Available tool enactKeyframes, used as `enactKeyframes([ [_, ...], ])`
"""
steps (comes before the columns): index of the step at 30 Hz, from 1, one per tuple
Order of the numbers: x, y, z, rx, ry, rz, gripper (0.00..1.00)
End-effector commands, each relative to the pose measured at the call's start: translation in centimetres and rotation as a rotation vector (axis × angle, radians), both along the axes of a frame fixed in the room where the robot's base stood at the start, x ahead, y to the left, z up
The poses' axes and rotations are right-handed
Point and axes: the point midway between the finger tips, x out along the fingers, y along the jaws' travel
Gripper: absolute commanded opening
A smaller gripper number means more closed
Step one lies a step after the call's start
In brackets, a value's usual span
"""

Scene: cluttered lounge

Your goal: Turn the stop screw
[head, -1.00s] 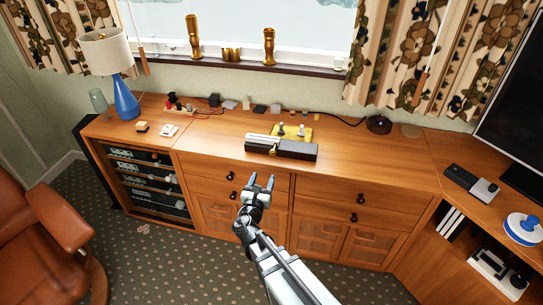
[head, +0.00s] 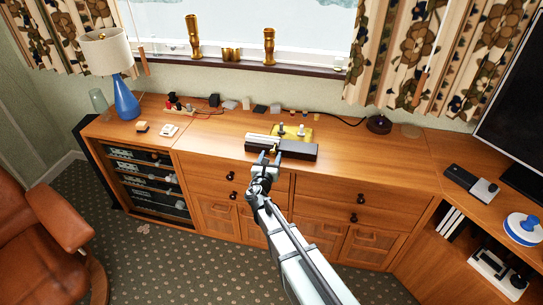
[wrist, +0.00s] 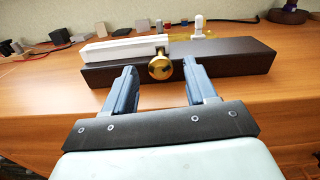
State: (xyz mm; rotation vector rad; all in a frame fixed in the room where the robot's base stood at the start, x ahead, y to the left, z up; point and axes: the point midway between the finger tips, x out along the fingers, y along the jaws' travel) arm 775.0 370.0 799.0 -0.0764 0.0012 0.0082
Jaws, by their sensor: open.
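The stop screw shows in the wrist view as a round brass knob (wrist: 160,67) on the front of a dark block (wrist: 230,60). A white bar (wrist: 122,47) lies along the block's left part. In the head view the dark block (head: 299,150) sits near the front edge of the wooden cabinet. My gripper (wrist: 158,75) is open, its two blue-grey fingers either side of the knob in the picture, with clear gaps. I cannot tell whether the tips reach the knob's depth. In the head view my gripper (head: 268,158) is at the block's front; the knob is hidden or too small there.
Behind the block stand a yellow plate (head: 304,134) with light pegs and several small blocks along the wall. A dark round thing (head: 379,124) with a cable lies right. A blue lamp (head: 126,98) stands far left.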

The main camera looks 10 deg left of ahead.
Motion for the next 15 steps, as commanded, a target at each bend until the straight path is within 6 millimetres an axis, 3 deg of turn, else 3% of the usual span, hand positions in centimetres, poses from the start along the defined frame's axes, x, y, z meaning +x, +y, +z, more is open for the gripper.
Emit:
enactKeyframes([
  [6, 1.40, 0.02, -0.01, 0.000, 0.000, 0.000, 0.57],
  [15, 1.50, -0.02, 0.02, 0.000, 0.000, 0.000, 0.57],
])
